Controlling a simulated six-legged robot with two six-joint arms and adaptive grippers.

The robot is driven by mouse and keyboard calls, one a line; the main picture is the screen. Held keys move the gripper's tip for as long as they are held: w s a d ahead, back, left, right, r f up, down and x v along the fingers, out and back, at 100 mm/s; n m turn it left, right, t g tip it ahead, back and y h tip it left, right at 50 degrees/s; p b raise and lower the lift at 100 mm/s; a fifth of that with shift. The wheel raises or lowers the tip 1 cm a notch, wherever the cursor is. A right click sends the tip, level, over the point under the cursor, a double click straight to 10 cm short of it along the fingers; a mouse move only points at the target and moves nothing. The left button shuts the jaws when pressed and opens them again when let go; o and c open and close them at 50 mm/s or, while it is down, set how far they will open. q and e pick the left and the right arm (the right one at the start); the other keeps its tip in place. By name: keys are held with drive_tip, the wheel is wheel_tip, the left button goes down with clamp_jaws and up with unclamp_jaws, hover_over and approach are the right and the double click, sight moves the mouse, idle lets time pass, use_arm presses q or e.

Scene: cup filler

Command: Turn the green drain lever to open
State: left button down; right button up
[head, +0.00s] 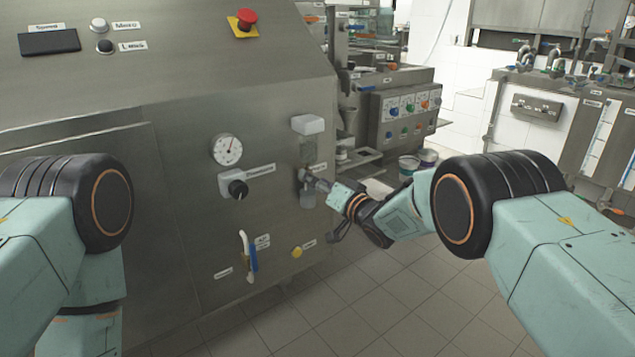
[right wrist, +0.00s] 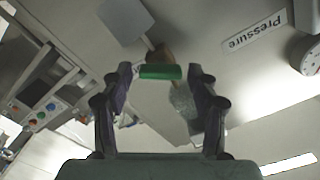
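The green drain lever (right wrist: 160,72) shows in the right wrist view as a short green bar on a brown mount on the steel panel. My right gripper (right wrist: 160,73) has one finger on each side of the bar, with a small gap left at each end. The fingers are apart and the lever lies between their tips. In the head view my right gripper (head: 306,178) is at the panel under a white block, and it hides the lever. My left arm shows at the left edge, but its gripper is out of view.
The white block (head: 308,124) juts out above my right gripper. The tiled floor is clear.

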drive_tip(key=shift+o, duration=0.2)
drive_tip(key=shift+s, duration=0.1)
drive_tip(key=v, duration=1.1)
drive_tip(key=shift+s+d, duration=0.2)
drive_tip(key=shift+s, duration=0.1)
